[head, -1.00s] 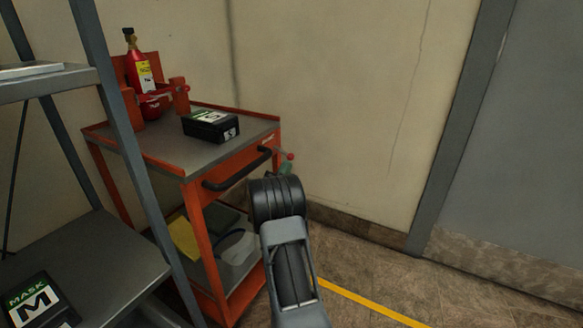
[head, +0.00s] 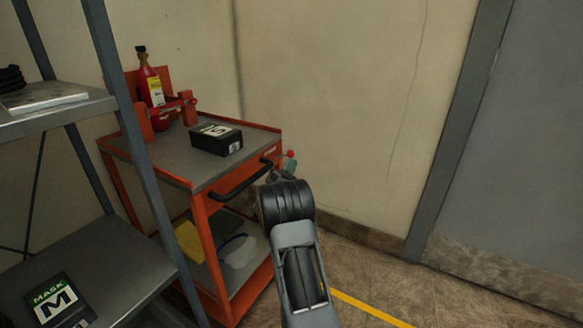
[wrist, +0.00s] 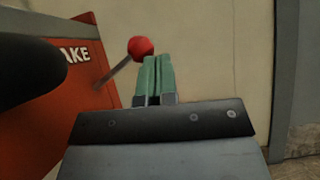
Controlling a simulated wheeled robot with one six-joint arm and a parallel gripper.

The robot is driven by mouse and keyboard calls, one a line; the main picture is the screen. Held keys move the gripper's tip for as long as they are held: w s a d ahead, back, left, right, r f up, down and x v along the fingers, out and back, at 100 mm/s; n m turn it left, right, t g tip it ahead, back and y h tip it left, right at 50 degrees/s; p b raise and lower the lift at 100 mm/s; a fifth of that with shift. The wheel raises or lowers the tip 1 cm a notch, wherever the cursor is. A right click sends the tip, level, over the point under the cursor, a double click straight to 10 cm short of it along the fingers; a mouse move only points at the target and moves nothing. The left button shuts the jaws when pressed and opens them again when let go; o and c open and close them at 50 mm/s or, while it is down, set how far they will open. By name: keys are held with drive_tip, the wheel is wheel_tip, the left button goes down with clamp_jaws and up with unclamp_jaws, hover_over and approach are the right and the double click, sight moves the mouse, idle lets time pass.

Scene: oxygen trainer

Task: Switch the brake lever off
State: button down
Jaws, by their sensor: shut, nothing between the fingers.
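The brake lever is a thin grey rod with a red ball knob (wrist: 141,47) at its tip, on the orange side of the cart by the letters "AKE". It rises to the right in the wrist view, and its red knob also shows in the head view (head: 290,154). My gripper (wrist: 154,60) has green fingers, shut and empty. The fingertips are just below and right of the knob in the wrist view; I cannot tell whether they touch it. In the head view the fingers show only partly, under the knob, beyond my dark wrist.
The orange cart (head: 207,258) has a black handle (head: 240,182), a black box (head: 216,139) and a red bottle (head: 152,85) in a holder on top. A grey shelf rack (head: 113,262) stands at left, close to the cart. A wall lies behind; floor at right is clear.

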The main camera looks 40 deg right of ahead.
drive_tip(key=shift+r, duration=0.5)
drive_tip(key=s+a+f, duration=0.6)
drive_tip(key=s+f, duration=0.1)
drive_tip(key=f, duration=0.2)
drive_tip(key=shift+s+a, duration=0.3)
drive_tip(key=shift+s, duration=0.05)
idle(0.7)
drive_tip(key=s+a+r+m+g+y+p, duration=0.2)
drive_tip(key=s+r+m+g+y+p, duration=0.2)
drive_tip(key=s+r+m+g+p, duration=0.45)
drive_tip(key=s+a+r+m+g+y+p, duration=0.2)
drive_tip(key=s+r+m+g+y+p, duration=0.25)
drive_tip(key=r+p, duration=0.65)
drive_tip(key=s+a+r+m+t+y+p, duration=0.2)
drive_tip(key=a+r+m+t+y+p, duration=0.1)
drive_tip(key=a+r+y+p, duration=0.4)
drive_tip(key=s+a+r+m+t+y+p, duration=0.3)
drive_tip(key=a+r+t+y+p, duration=0.3)
drive_tip(key=a+r, duration=0.5)
drive_tip(key=a+m+y+p, duration=0.1)
drive_tip(key=a+y+p, duration=0.1)
drive_tip(key=a, duration=0.3)
drive_tip(key=shift+a+r+m, duration=0.25)
drive_tip(key=shift+r+m, duration=0.05)
